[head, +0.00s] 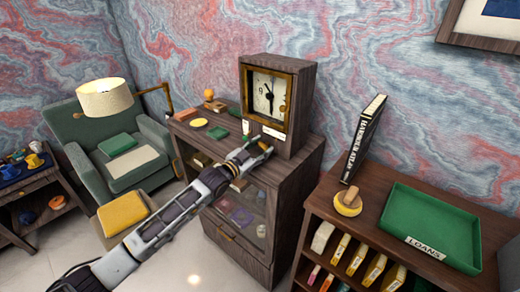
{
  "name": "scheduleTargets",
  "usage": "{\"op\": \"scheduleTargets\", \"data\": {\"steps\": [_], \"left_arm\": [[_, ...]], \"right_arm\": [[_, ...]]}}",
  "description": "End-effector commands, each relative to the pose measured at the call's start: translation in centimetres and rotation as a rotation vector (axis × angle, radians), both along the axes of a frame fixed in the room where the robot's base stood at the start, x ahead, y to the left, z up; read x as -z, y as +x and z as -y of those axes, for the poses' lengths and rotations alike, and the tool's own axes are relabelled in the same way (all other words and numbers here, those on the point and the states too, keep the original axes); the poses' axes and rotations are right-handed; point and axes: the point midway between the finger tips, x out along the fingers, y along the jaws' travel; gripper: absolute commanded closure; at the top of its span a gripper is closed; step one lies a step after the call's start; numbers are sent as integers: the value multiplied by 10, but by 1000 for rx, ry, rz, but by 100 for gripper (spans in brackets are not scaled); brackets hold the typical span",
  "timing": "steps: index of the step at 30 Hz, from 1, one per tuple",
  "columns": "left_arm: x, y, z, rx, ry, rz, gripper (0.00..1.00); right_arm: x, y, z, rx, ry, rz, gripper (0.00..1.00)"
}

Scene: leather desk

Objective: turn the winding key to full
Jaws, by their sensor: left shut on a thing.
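The clock (298,107) is a dark wooden case with a brass-framed, cream dial and black hands. It stands upright on the brown cabinet. A small brass spot shows on the right of the dial. My left gripper (262,148) is at the lower front of the clock, below the dial and a small white label (273,133). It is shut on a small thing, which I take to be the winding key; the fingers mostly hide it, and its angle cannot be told. My right gripper is out of view.
The cabinet top (203,133) left of the clock holds a wooden knob-topped object (213,102), a yellow disc (198,122) and a green disc (218,132). At right, a shelf unit bears a green tray (402,241), a leaning black book (364,138) and a round wooden object (348,203).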

Motion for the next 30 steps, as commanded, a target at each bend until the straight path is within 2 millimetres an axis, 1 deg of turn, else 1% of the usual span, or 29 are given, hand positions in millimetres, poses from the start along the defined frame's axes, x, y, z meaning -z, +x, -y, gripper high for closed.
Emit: {"op": "scheduleTargets", "data": {"steps": [6, 7, 11, 18, 23, 26, 30], "left_arm": [[0, 0, 0, 0, 0, 0, 78], [0, 0, 0, 0, 0, 0, 50], [0, 0, 0, 0, -1, -1, 33], [0, 0, 0, 0, -1, -1, 32], [-1, 0, 0, 0, -1, -1, 32], [-6, 0, 0, 0, -1, 1, 32], [-17, 0, 0, 1, 0, 2, 32]], "right_arm": [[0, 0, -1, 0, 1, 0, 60], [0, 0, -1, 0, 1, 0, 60], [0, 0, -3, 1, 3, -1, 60], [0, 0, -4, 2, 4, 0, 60], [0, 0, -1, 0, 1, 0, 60], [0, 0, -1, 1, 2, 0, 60], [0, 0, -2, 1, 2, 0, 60]]}}
